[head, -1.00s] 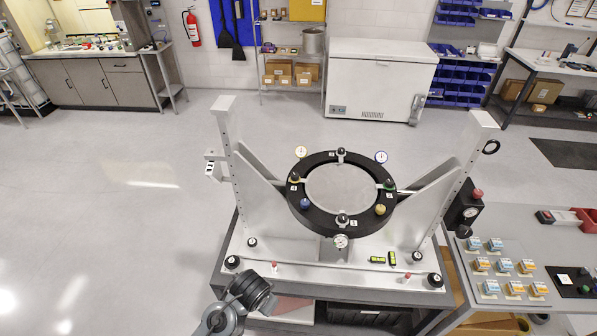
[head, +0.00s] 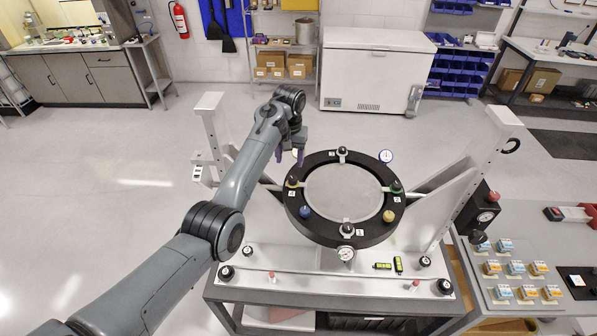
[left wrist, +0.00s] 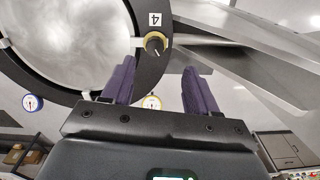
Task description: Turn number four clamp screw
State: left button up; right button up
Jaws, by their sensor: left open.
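The number four clamp screw (head: 293,182) is a dark knob with a yellow collar on the left side of the black mirror ring (head: 322,236). In the left wrist view the screw (left wrist: 155,43) sits beside a white label reading 4 (left wrist: 153,19). The round mirror (head: 344,192) lies inside the ring. My left gripper (head: 289,160) is at the ring's back left, its purple fingers pointing down, apart from the screw. In the left wrist view the left gripper (left wrist: 160,66) is open and empty, with the screw just beyond its fingertips. My right gripper is not in view.
Dial gauges stand around the ring: a blue-rimmed one (head: 386,156), a yellow-rimmed one (left wrist: 152,103) near my fingers, and one in front (head: 346,254). Fixture posts rise at left (head: 213,120) and right (head: 487,155). Blue and yellow knobs sit on the ring.

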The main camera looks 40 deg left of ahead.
aim_at(293, 179)
pick_arm(q)
jog(key=f, duration=0.2)
jog(key=f+p, duration=0.1)
jog(key=f, duration=0.2)
jog(key=w+f+p, duration=0.1)
jog(key=f, duration=0.1)
jog(key=shift+f, duration=1.05)
jog(key=shift+c, duration=0.4)
jog(key=c, duration=1)
